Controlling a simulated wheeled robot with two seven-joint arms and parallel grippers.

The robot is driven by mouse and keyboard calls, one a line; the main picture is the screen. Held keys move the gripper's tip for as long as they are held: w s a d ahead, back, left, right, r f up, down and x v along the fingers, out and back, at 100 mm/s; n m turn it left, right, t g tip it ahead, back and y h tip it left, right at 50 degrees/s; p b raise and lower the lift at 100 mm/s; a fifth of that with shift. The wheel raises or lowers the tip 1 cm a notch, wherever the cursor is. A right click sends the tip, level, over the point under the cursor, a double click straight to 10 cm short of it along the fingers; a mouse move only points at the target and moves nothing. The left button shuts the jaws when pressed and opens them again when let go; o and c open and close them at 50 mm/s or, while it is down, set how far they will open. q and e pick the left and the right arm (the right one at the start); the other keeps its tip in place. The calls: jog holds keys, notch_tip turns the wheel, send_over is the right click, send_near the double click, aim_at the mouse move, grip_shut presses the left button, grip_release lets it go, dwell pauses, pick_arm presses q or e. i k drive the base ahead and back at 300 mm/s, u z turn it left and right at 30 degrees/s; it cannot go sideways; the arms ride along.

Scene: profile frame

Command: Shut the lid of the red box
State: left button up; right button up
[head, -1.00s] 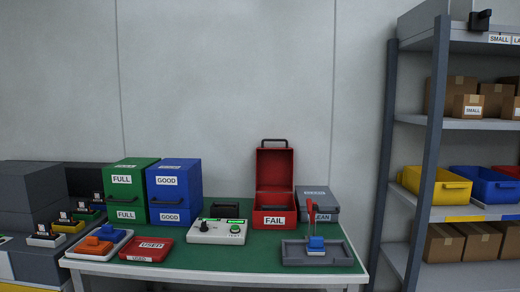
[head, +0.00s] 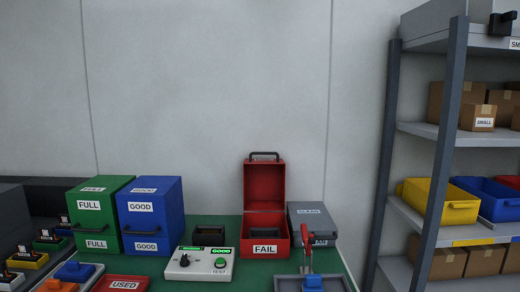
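The red box (head: 265,243) stands at the back of the green table, with a white FAIL label on its front. Its lid (head: 264,183) is open and stands upright at the back, with a dark handle (head: 264,155) on its top edge. The inside of the box looks dark and I cannot tell what is in it. Neither of my grippers shows in the head view.
A grey box (head: 311,220) labelled CLEAN stands close to the right of the red box. A tester (head: 199,262) with a green button stands in front left. Blue (head: 150,216) and green boxes stand further left. A grey tray (head: 288,284) with a red lever lies in front right. A shelf rack (head: 444,150) is at right.

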aim_at(264, 180)
jog(key=z, duration=2.1)
jog(key=i, duration=1.6)
jog(key=u, duration=3.15)
